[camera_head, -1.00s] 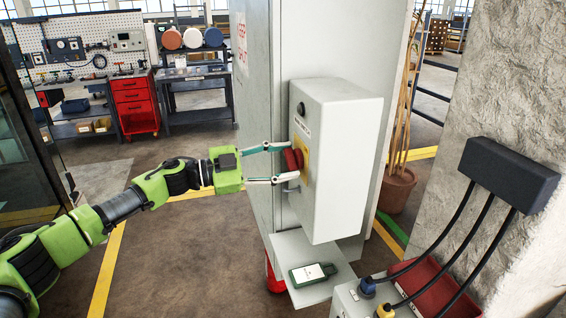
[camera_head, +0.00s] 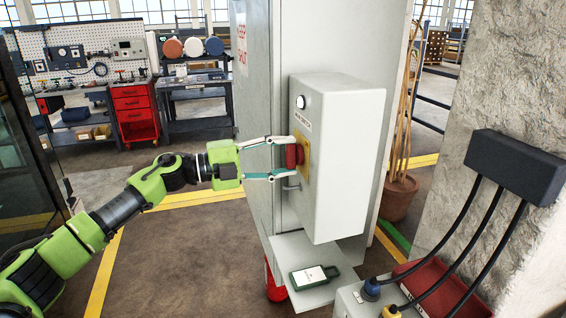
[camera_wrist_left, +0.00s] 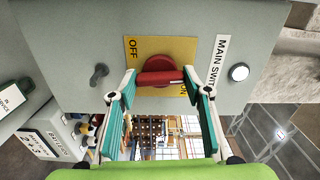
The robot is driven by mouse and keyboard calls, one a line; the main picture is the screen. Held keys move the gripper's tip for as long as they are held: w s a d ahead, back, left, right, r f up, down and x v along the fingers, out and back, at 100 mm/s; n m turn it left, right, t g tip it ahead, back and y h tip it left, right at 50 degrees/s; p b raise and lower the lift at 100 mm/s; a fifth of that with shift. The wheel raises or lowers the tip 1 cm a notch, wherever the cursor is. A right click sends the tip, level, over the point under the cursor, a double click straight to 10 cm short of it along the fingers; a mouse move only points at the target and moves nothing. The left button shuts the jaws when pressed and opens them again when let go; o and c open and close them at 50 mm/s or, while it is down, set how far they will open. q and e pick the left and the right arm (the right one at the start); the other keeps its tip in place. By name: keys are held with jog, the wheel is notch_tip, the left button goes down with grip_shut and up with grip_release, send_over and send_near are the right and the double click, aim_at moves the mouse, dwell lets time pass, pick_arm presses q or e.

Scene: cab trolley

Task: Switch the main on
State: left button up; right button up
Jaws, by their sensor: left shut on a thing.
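The red rotary main switch (camera_head: 292,156) sits on a yellow plate (camera_head: 304,150) on the front of a grey box (camera_head: 345,160). Its handle stands upright in the head view. My left gripper (camera_head: 287,158) is shut on the handle, one finger above it and one below. In the left wrist view the red handle (camera_wrist_left: 160,78) lies between my left fingertips (camera_wrist_left: 159,82). OFF shows on the plate at upper left and ON at lower right, partly covered by a finger. The lamp (camera_head: 300,102) above the switch glows white, also in the left wrist view (camera_wrist_left: 239,72). My right gripper is out of view.
A small metal catch (camera_head: 291,187) sticks out below the switch. Cables (camera_head: 465,240) and a rough wall (camera_head: 520,80) stand at right. The floor left of the cabinet is clear.

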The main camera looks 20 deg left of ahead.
pick_arm(q)
jog(key=shift+m+b, duration=0.3)
jog(key=shift+m, duration=0.3)
jog(key=o, duration=1.1)
jog(key=v, duration=1.2)
